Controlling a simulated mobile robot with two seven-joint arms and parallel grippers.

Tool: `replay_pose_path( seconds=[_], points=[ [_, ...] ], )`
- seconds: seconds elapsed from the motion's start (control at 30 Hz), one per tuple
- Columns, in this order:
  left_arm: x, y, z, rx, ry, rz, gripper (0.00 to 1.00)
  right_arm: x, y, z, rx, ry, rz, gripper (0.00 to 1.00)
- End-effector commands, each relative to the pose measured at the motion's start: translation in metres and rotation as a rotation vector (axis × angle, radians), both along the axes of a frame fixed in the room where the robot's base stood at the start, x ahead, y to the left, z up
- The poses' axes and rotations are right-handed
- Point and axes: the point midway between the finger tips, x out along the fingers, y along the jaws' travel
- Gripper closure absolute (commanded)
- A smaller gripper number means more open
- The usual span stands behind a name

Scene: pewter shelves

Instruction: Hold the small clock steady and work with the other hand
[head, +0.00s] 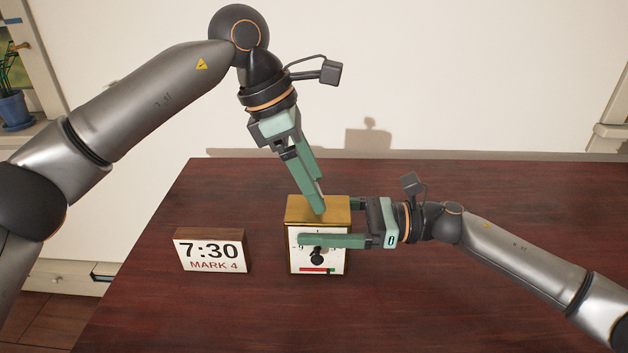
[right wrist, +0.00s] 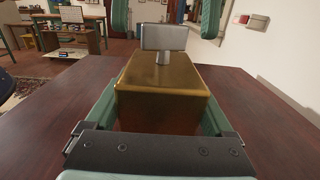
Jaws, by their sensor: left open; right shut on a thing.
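The small clock (head: 318,263) is a brass-coloured box on the table, with a white face, black knob and a red-green bar. My right gripper (head: 316,226) is shut on it from the right, one finger across its face and the other mostly hidden behind. In the right wrist view the clock's brass top (right wrist: 160,85) lies between both fingers. A grey flat key-like piece (right wrist: 163,37) on a short stem rises from the top's far part. My left gripper (head: 319,200) is open, pointing down just over the top; its green fingers show apart on either side of the grey piece.
A wooden block sign (head: 210,251) reading "7:30 MARK 4" stands left of the clock on the dark red table (head: 480,190). A pale wall (head: 470,80) rises behind. The table is clear at the back right and in front.

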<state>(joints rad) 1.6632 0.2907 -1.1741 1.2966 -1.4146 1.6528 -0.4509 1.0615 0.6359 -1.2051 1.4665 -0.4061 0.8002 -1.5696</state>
Motion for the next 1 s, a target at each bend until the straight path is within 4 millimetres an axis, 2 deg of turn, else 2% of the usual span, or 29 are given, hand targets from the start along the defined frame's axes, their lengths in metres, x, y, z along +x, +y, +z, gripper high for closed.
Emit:
replay_pose_path(
  seconds=[0.3,0.5,0.7,1.0],
  points=[
    [-0.001,0.024,0.06,-0.004,-0.005,0.002,0.15,0.0,0.0,-0.001,-0.001,0.001,-0.001,1.0],
    [-0.002,0.037,0.092,-0.003,-0.003,0.001,0.15,0.0,0.0,-0.001,-0.001,0.001,-0.001,1.0],
    [-0.003,0.043,0.104,-0.002,-0.002,0.0,0.15,0.0,0.0,-0.001,-0.001,0.001,-0.001,1.0],
    [-0.003,0.043,0.105,-0.001,-0.001,-0.001,0.15,0.0,0.0,-0.001,-0.001,0.001,-0.001,1.0]
  ],
)
